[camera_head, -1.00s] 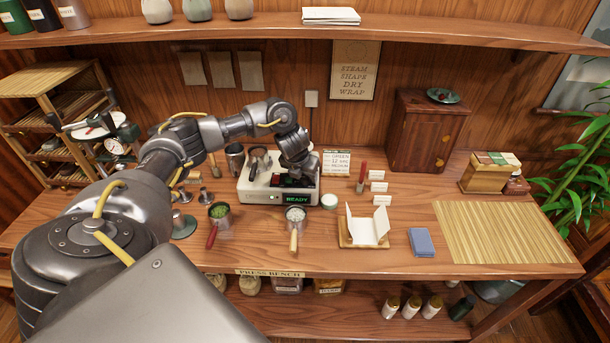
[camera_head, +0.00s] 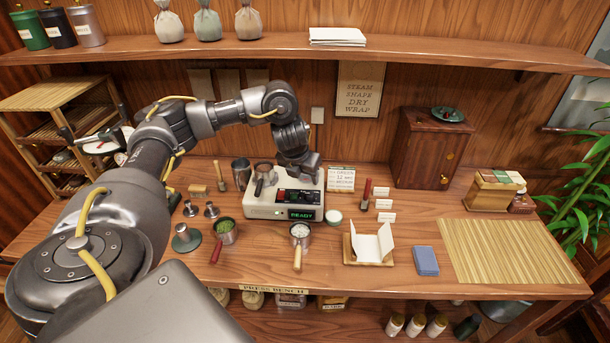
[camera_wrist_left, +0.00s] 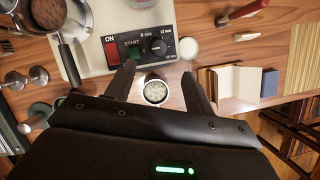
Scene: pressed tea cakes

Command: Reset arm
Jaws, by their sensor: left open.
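My left gripper (camera_head: 300,172) is above the white steaming machine (camera_head: 262,212) on the bench, whose green display reads READY. In the left wrist view my left gripper (camera_wrist_left: 158,82) is open, its two fingers apart with nothing held between them. Beyond the fingers show the machine's red ON switch (camera_wrist_left: 113,50), green START button (camera_wrist_left: 133,52) and black dial (camera_wrist_left: 158,46). A cup with pale contents (camera_wrist_left: 155,92) appears between the fingers, below them on the bench. My right gripper is in neither view.
A cup of green leaves (camera_head: 226,231) and a handled cup of pale contents (camera_head: 299,235) stand in front of the machine. A folded white paper on a wooden stand (camera_head: 372,244), a blue block (camera_head: 425,260) and a bamboo mat (camera_head: 508,252) lie right. A wooden cabinet (camera_head: 428,148) stands behind.

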